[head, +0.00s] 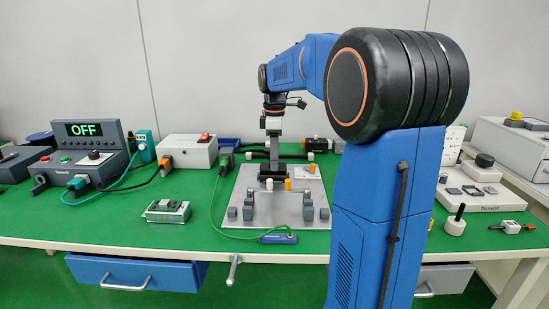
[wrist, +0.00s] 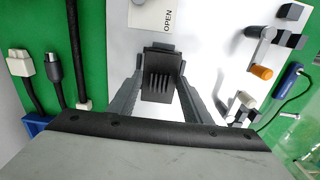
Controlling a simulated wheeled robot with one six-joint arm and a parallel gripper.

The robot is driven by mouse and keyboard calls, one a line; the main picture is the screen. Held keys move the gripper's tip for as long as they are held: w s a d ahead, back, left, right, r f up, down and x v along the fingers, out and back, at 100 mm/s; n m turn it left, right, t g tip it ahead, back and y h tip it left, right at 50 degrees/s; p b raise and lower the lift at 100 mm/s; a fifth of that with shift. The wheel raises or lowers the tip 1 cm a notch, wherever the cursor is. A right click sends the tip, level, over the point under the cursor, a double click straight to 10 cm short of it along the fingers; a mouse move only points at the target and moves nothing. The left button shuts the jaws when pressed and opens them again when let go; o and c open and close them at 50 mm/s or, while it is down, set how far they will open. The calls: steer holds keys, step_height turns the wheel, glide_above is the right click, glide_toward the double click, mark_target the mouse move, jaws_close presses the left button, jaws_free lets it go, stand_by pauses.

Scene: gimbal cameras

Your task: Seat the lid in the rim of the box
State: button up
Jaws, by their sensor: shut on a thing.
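My gripper (wrist: 159,72) is shut on a dark grey ridged block (wrist: 158,86), which sits between its two fingers over the pale metal plate. In the head view my gripper (head: 272,172) points down, low over the back part of this plate (head: 285,213). I cannot tell whether the held block is a separate part or belongs to a fixture on the plate. A small pale open-looking box (head: 167,211) with dark green parts inside stands on the green mat, left of the plate. I cannot make out a separate lid.
Grey blocks (head: 249,205) and orange-tipped clamps (head: 288,184) stand on the plate. A blue tool (head: 278,239) with a green cable lies in front. A power supply (head: 85,150) and a white switch box (head: 187,151) stand left. Green mat around the small box is clear.

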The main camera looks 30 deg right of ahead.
steer(key=shift+f, duration=0.8)
steer(key=o, duration=1.1)
steer(key=shift+r, duration=0.15)
step_height(320, 180, up, 17)
